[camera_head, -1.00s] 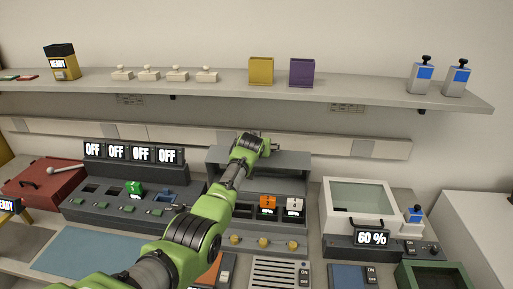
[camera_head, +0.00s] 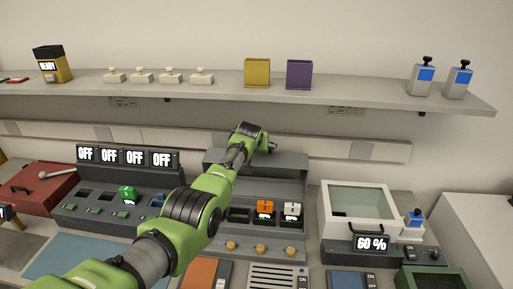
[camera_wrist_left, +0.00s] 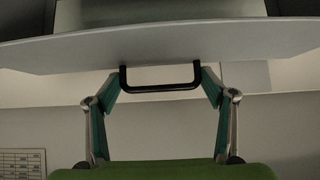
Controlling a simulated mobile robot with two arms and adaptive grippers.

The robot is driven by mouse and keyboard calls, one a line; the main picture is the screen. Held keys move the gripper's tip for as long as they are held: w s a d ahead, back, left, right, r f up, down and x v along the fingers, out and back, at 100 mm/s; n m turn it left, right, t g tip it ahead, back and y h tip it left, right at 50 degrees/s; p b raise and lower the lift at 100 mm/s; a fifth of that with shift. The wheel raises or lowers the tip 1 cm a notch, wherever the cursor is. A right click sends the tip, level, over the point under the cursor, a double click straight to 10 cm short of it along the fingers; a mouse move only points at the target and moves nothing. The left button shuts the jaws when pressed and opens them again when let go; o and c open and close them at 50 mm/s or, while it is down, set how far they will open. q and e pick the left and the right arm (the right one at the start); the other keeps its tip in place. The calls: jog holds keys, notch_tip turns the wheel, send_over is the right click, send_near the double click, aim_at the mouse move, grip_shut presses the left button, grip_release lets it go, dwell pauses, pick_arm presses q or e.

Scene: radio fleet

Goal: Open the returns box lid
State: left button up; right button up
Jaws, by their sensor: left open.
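In the left wrist view, a black U-shaped handle (camera_wrist_left: 160,77) is fixed along the edge of a light grey panel (camera_wrist_left: 60,50). My left gripper (camera_wrist_left: 160,82) is open, with its fingers on either side of the handle; I cannot tell if they touch it. No label marks the returns box. A red box (camera_head: 50,197) with a black handle stands at the left. A white box (camera_head: 387,232) with a greenish window stands at the right.
A shelf (camera_head: 220,90) with yellow and purple bins runs above the bench. A console (camera_head: 85,205) with several OFF displays stands left of my arm. A 60% display (camera_head: 371,243) and a green tray (camera_head: 405,275) are at the right.

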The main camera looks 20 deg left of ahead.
pick_arm(q)
jog(key=o, duration=1.3)
jog(key=shift+w+r, duration=0.25)
jog(key=shift+r, duration=0.45)
jog(key=shift+s+f, duration=0.1)
jog(key=shift+f, duration=0.1)
jog(key=shift+s, duration=0.15)
jog(key=shift+v, duration=5.95)
